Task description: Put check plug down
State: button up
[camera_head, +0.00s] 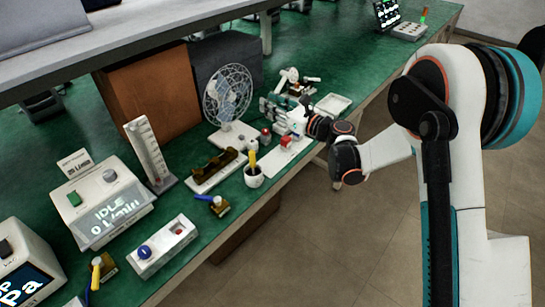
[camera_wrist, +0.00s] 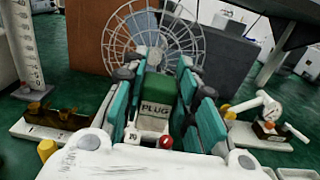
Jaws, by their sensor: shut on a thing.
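My gripper (camera_head: 297,120) is low over the front part of the green bench, beside the wire-guard fan. In the wrist view its teal-sided fingers (camera_wrist: 160,92) are closed in on the check plug (camera_wrist: 155,110), a small block with a pale face lettered PLUG. A green part shows just behind the lettering, between the fingers. A small red-topped piece (camera_wrist: 166,142) shows nearer the camera. In the head view the plug cannot be made out clearly. A white plate (camera_head: 274,161) with a red-and-white piece (camera_head: 286,142) lies just below the gripper. Contact under the plug is hidden.
The fan (camera_head: 228,94) stands close to the gripper. A small white-armed device (camera_wrist: 262,122) stands to the right in the wrist view.

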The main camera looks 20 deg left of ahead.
notch_tip(320, 180, down, 19)
jog(key=b, duration=0.6)
jog(key=shift+f, duration=0.2)
jog(key=shift+r, duration=0.1)
jog(key=o, duration=1.1)
jog(key=v, duration=1.2)
